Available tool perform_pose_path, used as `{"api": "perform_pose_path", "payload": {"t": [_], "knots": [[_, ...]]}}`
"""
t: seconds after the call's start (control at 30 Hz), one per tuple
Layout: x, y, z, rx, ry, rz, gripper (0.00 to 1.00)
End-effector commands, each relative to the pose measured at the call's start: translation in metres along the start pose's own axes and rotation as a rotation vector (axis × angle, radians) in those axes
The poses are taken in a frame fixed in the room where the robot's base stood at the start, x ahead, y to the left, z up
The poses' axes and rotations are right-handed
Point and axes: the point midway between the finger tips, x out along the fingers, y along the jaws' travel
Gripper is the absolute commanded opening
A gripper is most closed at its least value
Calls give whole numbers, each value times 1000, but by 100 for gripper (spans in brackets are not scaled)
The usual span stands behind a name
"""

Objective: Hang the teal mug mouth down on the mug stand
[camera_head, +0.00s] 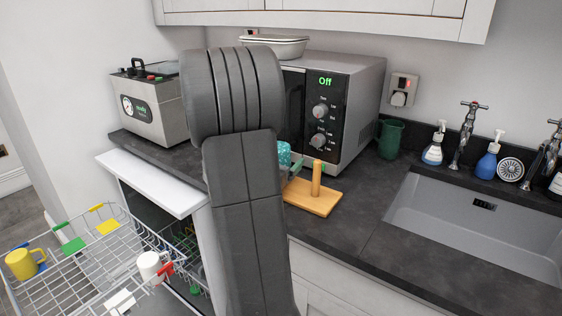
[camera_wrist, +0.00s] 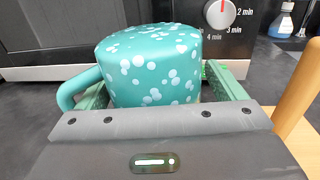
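The teal mug (camera_wrist: 150,68) has white spots and is mouth down, its closed base facing up and its handle to the left in the wrist view. In the head view, the mug (camera_head: 284,153) shows only in part behind my arm. My gripper (camera_wrist: 163,82) has a green finger on each side of the mug and is shut on it. The mug's rim is hidden by the gripper body. The wooden mug stand (camera_head: 316,182) is on the worktop just right of the mug. Its post (camera_wrist: 298,88) shows at the right edge of the wrist view.
A microwave (camera_head: 345,108) stands close behind the mug and stand. A green jug (camera_head: 390,138) stands to its right, then the sink (camera_head: 470,215). A steel appliance (camera_head: 150,108) is at the left. An open dishwasher rack (camera_head: 75,275) holds a yellow mug (camera_head: 22,263) and a white mug (camera_head: 150,266).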

Motion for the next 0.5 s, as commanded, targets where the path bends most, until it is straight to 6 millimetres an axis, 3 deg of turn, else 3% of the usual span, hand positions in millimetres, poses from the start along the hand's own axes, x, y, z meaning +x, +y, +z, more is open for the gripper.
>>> {"api": "perform_pose_path", "payload": {"t": [0.3, 0.5], "knots": [[-4, 0, -1, -1, 2, 1, 90], [-35, 1, -2, 1, 0, 5, 90]]}}
